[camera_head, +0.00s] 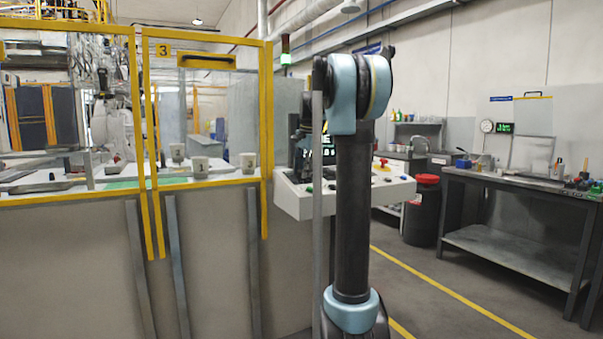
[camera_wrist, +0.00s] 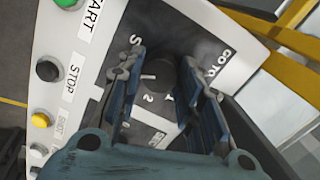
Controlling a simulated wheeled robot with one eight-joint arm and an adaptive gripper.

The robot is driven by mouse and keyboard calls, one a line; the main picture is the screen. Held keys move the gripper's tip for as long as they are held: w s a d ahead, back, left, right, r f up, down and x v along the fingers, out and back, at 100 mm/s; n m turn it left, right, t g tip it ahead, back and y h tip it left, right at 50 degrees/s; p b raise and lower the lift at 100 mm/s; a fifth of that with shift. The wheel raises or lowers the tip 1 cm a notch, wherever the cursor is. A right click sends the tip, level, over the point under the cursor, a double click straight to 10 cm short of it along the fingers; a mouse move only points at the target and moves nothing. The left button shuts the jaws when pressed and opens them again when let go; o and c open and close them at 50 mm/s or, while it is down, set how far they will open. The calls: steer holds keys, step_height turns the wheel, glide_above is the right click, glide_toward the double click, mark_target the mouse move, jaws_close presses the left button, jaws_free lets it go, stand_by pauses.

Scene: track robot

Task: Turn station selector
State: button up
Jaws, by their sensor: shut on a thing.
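The station selector (camera_wrist: 164,76) is a dark round knob on the control panel, with position numbers such as 2 printed beside it. In the wrist view my gripper (camera_wrist: 162,68) has its two blue-grey fingers on either side of the knob and is shut on it. In the head view the white control console (camera_head: 390,190) stands behind my arm, which hides the selector and most of the gripper.
A green START button (camera_wrist: 66,3), a black STOP button (camera_wrist: 48,70) and a yellow button (camera_wrist: 41,120) line the panel beside my gripper. A yellow-framed fence (camera_head: 265,150) stands left of the console. A workbench (camera_head: 510,185) and a red-lidded bin (camera_head: 424,210) are at right.

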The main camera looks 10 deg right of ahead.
mark_target(307, 180)
steer(key=shift+m, duration=0.6)
steer(key=o, duration=1.1)
steer(key=shift+r, duration=0.1)
steer(key=r, duration=0.3)
steer(key=s+d+r, duration=0.1)
steer(key=r, duration=0.3)
steer(key=s+r, duration=0.1)
steer(key=r, duration=0.3)
steer(key=shift+d+r, duration=0.15)
steer(key=shift+r, duration=0.05)
